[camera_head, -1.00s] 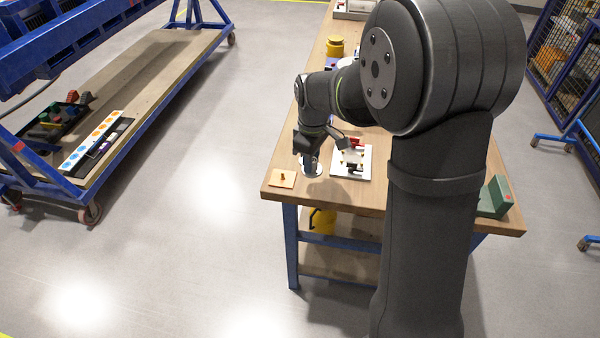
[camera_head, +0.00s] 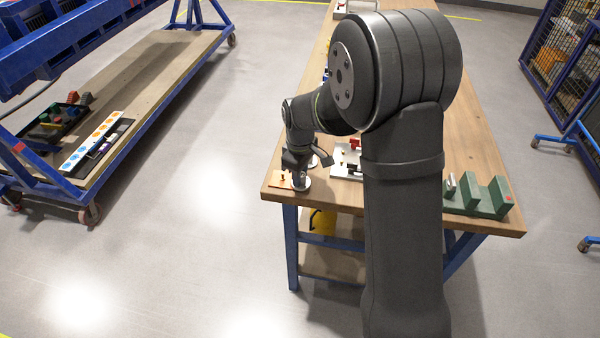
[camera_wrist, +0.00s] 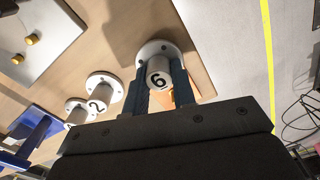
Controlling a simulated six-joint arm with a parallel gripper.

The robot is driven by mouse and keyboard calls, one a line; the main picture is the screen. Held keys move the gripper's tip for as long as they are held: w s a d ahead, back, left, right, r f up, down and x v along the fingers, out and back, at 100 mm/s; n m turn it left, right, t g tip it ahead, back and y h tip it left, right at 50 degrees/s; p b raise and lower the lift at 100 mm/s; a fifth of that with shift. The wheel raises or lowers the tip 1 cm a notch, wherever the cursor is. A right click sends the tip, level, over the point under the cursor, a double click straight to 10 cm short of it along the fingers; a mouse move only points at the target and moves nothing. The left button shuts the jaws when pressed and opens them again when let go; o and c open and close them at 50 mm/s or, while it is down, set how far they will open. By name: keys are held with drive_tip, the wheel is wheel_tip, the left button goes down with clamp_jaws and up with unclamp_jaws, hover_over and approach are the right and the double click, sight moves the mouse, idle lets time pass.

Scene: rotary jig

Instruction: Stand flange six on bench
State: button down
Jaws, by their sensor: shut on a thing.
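Flange six (camera_wrist: 158,72) is a white flange with a round base and a stub marked 6. My gripper (camera_wrist: 163,88) is shut on its stub, one dark finger on each side. In the head view my gripper (camera_head: 299,173) is over the near left corner of the bench (camera_head: 475,145), with the flange's white base (camera_head: 302,185) below it. I cannot tell whether that base touches the bench. Flange two (camera_wrist: 98,98) stands on the bench, left of flange six in the wrist view. Another white flange (camera_wrist: 77,113) is beside it, its number unclear.
The white jig plate (camera_head: 343,160) is to the right, partly hidden by my arm. A green block fixture (camera_head: 483,197) is at the right. The bench's front and left edges are close.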

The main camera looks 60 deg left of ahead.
drive_tip(key=shift+f, duration=0.2)
drive_tip(key=c, duration=1.2)
unclamp_jaws()
drive_tip(key=shift+r, duration=0.15)
wheel_tip(320, 180, up, 12)
drive_tip(key=shift+r, duration=0.25)
